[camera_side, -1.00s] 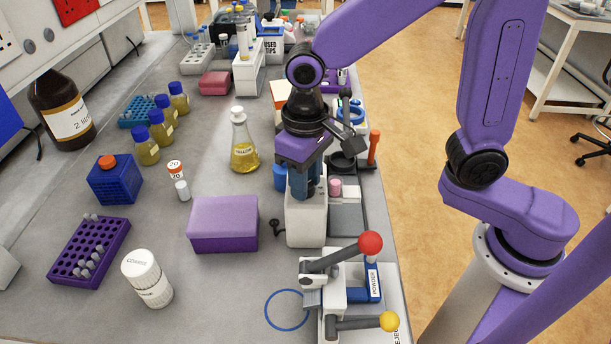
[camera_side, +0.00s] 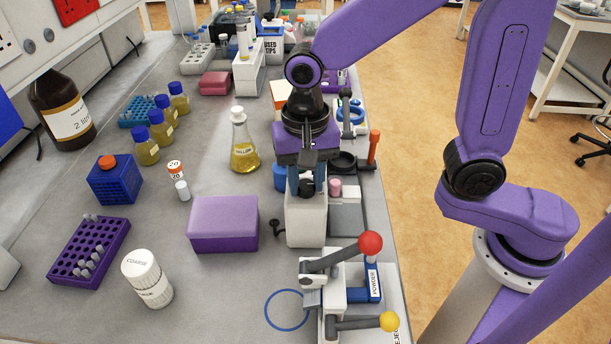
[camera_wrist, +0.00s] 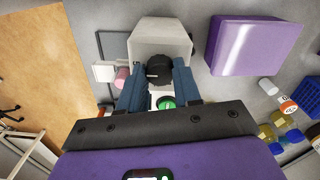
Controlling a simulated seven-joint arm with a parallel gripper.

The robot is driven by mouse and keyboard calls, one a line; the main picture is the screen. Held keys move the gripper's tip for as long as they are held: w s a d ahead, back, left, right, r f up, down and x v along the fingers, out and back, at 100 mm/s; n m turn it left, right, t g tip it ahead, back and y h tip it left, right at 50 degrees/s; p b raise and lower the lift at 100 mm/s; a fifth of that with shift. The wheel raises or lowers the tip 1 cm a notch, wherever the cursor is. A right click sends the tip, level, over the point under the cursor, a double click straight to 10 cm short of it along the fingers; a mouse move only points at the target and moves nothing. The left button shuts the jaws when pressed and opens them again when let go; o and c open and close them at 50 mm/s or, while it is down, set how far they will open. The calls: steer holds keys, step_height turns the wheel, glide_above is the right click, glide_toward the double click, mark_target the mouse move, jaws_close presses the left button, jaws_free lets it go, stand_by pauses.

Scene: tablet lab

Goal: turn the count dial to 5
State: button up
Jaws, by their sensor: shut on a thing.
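The count dial is a black round knob (camera_wrist: 159,70) on a pale grey box (camera_wrist: 160,28). In the side view the box (camera_side: 306,222) stands near the right edge of the bench, and the dial is partly hidden between my fingers. My gripper (camera_wrist: 158,78) points down with one blue-grey finger on each side of the dial, shut on it. In the side view my gripper (camera_side: 307,186) is right over the top of the box. No dial number can be read.
A purple box (camera_side: 223,224) stands left of the dial's box. A press with a red-knobbed lever (camera_side: 370,243) and a yellow-knobbed lever (camera_side: 389,321) stands in front. A green button (camera_wrist: 165,102) shows near my fingers. A yellow-filled flask (camera_side: 244,152) stands behind left.

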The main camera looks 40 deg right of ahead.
mark_target(306, 184)
steer(key=shift+r+m, duration=0.1)
steer(key=shift+m, duration=0.3)
steer(key=o, duration=1.1)
steer(key=shift+c, duration=0.2)
step_height(306, 184, up, 17)
steer(key=shift+r, duration=0.2)
steer(key=shift+f, duration=0.1)
